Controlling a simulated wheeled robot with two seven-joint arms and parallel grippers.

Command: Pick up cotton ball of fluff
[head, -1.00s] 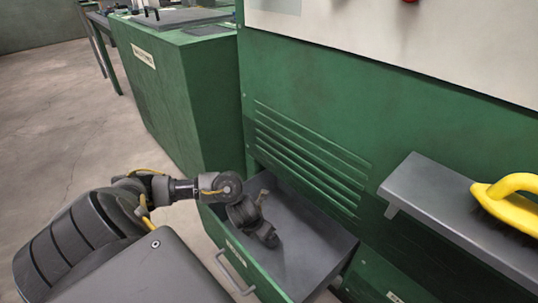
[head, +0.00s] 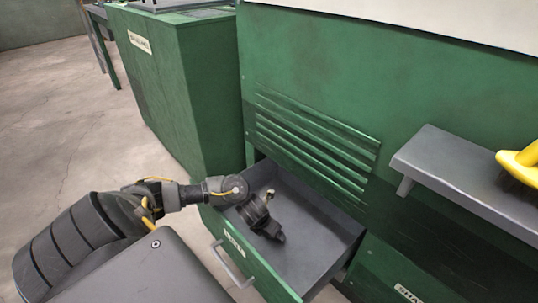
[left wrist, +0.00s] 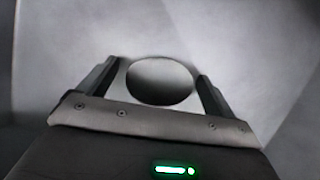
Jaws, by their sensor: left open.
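In the left wrist view a smooth, rounded grey shape (left wrist: 160,80), which I take to be the cotton ball of fluff, lies between my two open fingers. Its surface is blurred, and I cannot tell whether the fingers touch it. My left gripper (head: 278,238) points down inside the open drawer (head: 318,240). It shows in the left wrist view (left wrist: 160,85) with its fingers apart on either side of the rounded shape. In the head view the ball is not visible; the gripper and wrist may hide it. My right gripper is not in view.
The grey drawer sticks out of a green machine (head: 330,90) with a vented front. A grey shelf (head: 455,165) with a yellow-handled brush (head: 520,165) is at the right. A green cabinet (head: 180,90) stands at the left, near my arm.

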